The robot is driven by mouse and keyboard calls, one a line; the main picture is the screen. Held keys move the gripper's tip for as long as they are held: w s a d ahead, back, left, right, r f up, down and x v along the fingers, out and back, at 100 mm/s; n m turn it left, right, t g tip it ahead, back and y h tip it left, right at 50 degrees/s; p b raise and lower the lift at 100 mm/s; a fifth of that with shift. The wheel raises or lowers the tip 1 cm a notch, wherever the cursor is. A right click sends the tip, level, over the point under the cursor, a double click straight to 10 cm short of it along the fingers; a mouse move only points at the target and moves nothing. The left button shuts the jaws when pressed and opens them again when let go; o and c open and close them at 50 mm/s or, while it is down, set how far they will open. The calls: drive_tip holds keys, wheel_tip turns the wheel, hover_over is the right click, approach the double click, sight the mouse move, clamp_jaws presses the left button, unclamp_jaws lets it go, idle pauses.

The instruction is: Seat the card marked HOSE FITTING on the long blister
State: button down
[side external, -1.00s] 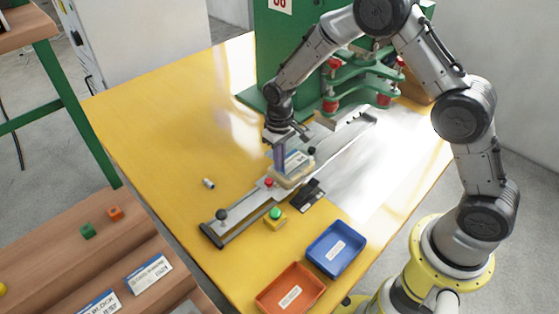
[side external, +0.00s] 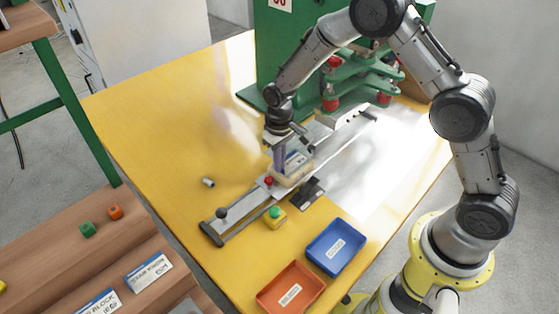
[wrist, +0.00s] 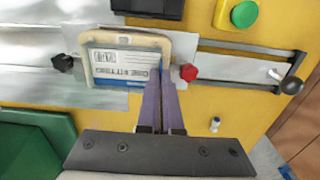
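The HOSE FITTING card (wrist: 125,65), white with a blue band, lies over a beige-rimmed blister (wrist: 88,70) in the wrist view. Its print appears upside down there. In the side view the card (side external: 297,159) is just above or inside the blister (side external: 292,179), which sits on the long metal rail. I cannot tell whether the card is fully down. My gripper (wrist: 162,85) has its purple fingers close together at the card's right edge in the wrist view, with the edge apparently between them. In the side view my gripper (side external: 280,157) reaches down at the blister's left side.
A red knob (wrist: 188,72) and a black knob (wrist: 63,63) flank the blister. A green button (side external: 275,212) stands near the rail. Blue (side external: 353,263) and orange (side external: 312,304) trays lie in front. The green press (side external: 262,98) stands behind. The yellow table's left is mostly clear.

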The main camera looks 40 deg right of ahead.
drive_tip(key=shift+f, duration=0.1)
drive_tip(key=c, duration=1)
unclamp_jaws()
drive_tip(key=c, duration=0.5)
drive_tip(key=shift+o, duration=0.2)
drive_tip(key=shift+r, duration=3.55)
